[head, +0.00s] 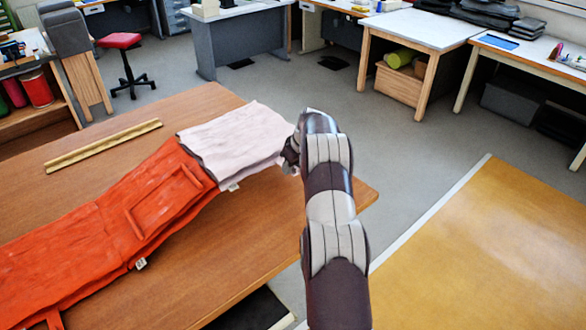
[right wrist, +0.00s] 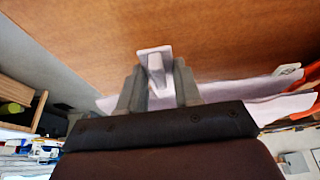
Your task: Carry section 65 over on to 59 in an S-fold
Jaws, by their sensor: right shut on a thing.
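A long orange fabric piece (head: 110,222) with a pocket-like panel (head: 165,200) lies across the wooden table. At its far right end is a pale pinkish-white section (head: 235,140). Small white tags (head: 140,264) show along the near edge, but I cannot read numbers 65 or 59 on them. My right gripper (head: 291,156) is at the right edge of the pale section. In the right wrist view, pale cloth (right wrist: 155,60) is pinched between the fingers of this gripper (right wrist: 157,78). My left gripper is out of view.
A yellow-brown wooden strip (head: 104,146) lies on the table (head: 215,285) behind the cloth. The table's right corner and near side are bare. Another yellowish table (head: 485,250) stands to the right, across a floor gap. Desks and a red stool (head: 119,41) are farther back.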

